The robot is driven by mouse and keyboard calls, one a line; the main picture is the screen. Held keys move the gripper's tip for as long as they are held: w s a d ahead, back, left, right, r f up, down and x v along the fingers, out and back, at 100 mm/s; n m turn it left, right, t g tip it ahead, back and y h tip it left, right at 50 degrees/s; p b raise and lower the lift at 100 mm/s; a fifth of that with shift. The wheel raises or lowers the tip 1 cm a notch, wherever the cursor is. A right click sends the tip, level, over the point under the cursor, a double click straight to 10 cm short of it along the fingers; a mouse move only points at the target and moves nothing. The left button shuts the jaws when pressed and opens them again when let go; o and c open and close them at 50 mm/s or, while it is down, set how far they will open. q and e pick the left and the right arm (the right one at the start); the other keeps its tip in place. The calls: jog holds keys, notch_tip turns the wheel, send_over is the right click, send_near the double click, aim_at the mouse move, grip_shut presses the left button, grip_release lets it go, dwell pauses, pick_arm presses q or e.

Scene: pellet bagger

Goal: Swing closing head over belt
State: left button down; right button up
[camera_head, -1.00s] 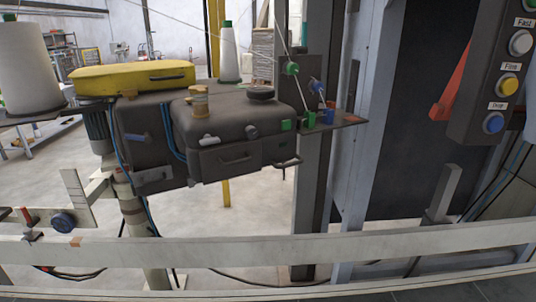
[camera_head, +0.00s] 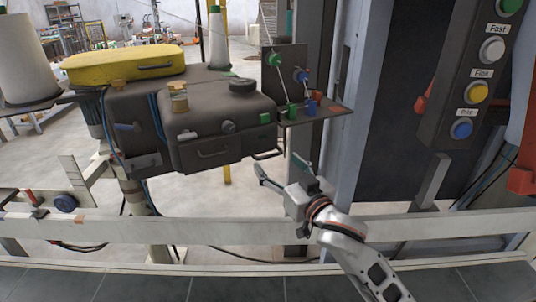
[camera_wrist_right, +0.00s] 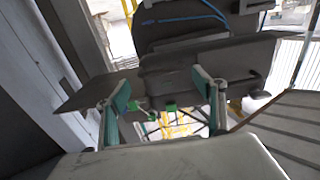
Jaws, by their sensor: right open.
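The closing head (camera_head: 215,125) is a dark grey sewing-machine-like unit with a yellow top cover (camera_head: 125,64), mounted on a pale post at the left of the head view. The belt cannot be made out. My left gripper is out of view.
A pale horizontal rail (camera_head: 180,230) crosses in front of the head. A bracket plate with thread guides (camera_head: 320,110) projects at its right. A grey column stands behind, and a button panel (camera_head: 470,80) hangs at the right.

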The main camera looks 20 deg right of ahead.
aim_at(270, 156)
jog(key=shift+w+a, duration=0.25)
jog(key=shift+w, duration=1.1)
jog(key=shift+w+a, duration=0.2)
jog(key=shift+w, duration=1.1)
jog(key=c, duration=1.3)
